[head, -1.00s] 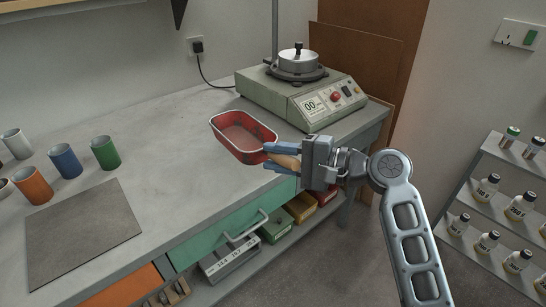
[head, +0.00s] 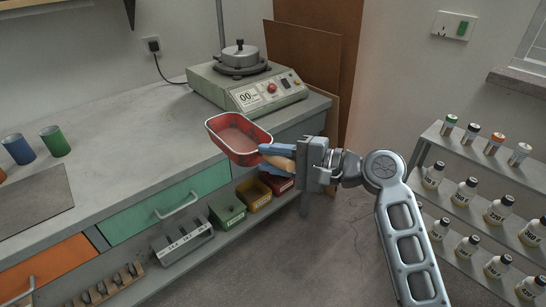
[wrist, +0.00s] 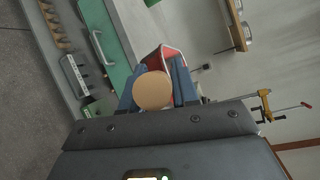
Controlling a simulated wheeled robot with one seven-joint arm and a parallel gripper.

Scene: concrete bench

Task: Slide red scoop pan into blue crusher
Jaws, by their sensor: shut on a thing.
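The red scoop pan (head: 231,151) is a red tray with a pale rim and a wooden handle (head: 281,163). It appears upright at the bench's front edge; I cannot tell whether it touches the bench. My gripper (head: 276,156) has blue fingers shut on the handle. In the wrist view the round handle end (wrist: 153,91) sits between the fingers (wrist: 153,88), and part of the red pan (wrist: 172,56) shows beyond it. I see no blue crusher in these views.
A scale-like machine (head: 262,95) with a metal pot stands at the bench's back right. A blue can (head: 19,149) and a green can (head: 55,142) stand left. A bottle shelf (head: 453,146) stands right. Open floor (head: 340,240) lies between bench and shelf.

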